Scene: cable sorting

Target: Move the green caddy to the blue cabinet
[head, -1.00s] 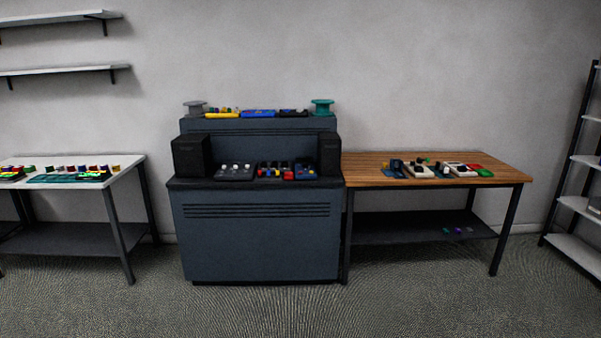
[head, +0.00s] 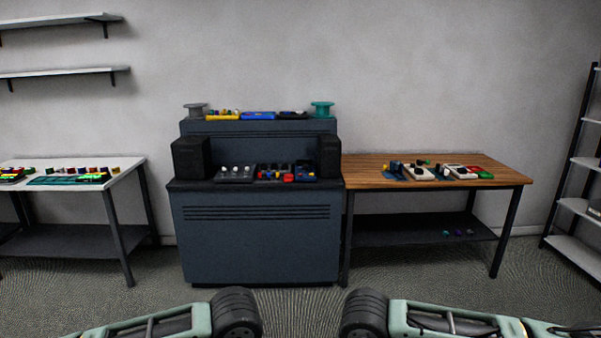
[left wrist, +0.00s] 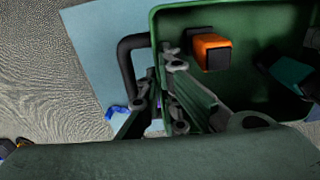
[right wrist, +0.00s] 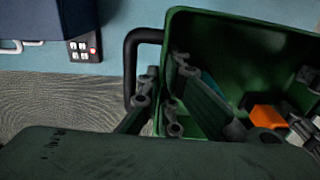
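The green caddy (left wrist: 270,12) fills much of the left wrist view; it also shows in the right wrist view (right wrist: 215,18). It has dark handles and holds orange and dark items. My left gripper (left wrist: 160,80) has one finger inside the caddy and one outside, closed at the handle and rim. My right gripper (right wrist: 162,88) is closed the same way at the other handle. The caddy and both grippers are outside the head view. A dark blue-grey cabinet-like bench (head: 255,240) stands ahead; I cannot tell whether it is the blue cabinet.
Trays and spools stand on the bench. A white table (head: 125,170) is at left, a wooden table (head: 440,182) at right, both with items. Carpet ahead is clear. A light blue surface (left wrist: 95,50) lies below the caddy, with a power strip (right wrist: 82,48) on it.

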